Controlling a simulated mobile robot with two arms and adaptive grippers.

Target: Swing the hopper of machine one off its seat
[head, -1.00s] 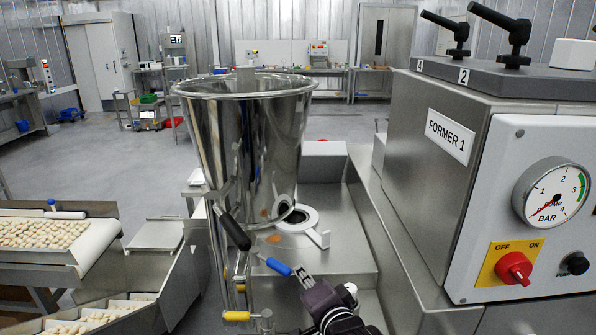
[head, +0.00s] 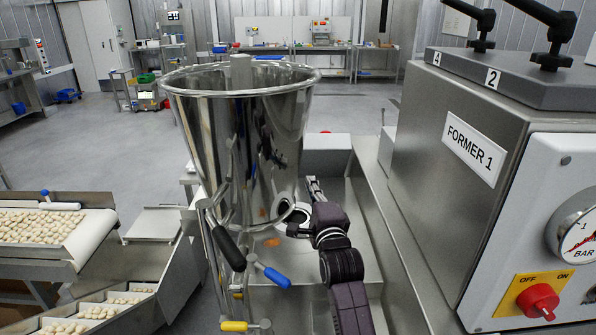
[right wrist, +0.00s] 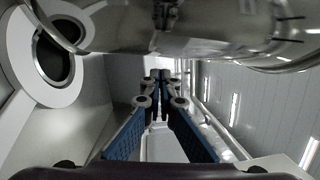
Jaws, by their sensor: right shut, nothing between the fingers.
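The steel hopper (head: 240,140) of machine one stands upright beside the box labelled FORMER 1 (head: 475,148). The white ring seat (head: 296,216) is at the hopper's lower right, partly hidden by the hopper and my arm. In the right wrist view the seat (right wrist: 22,62) shows a dark open hole at upper left, and the hopper's shiny wall (right wrist: 215,30) crosses the top. My right gripper (head: 311,182) is shut and empty, just right of the hopper's lower wall; I cannot tell whether they touch. Its fingers (right wrist: 160,76) meet in the right wrist view. My left gripper is not in view.
Black (head: 228,249), blue (head: 277,277) and yellow (head: 233,326) handles stick out below the hopper. A conveyor with filled pasta (head: 40,226) and trays (head: 100,310) stand at left. A red switch (head: 538,300) is at right. Open floor lies behind.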

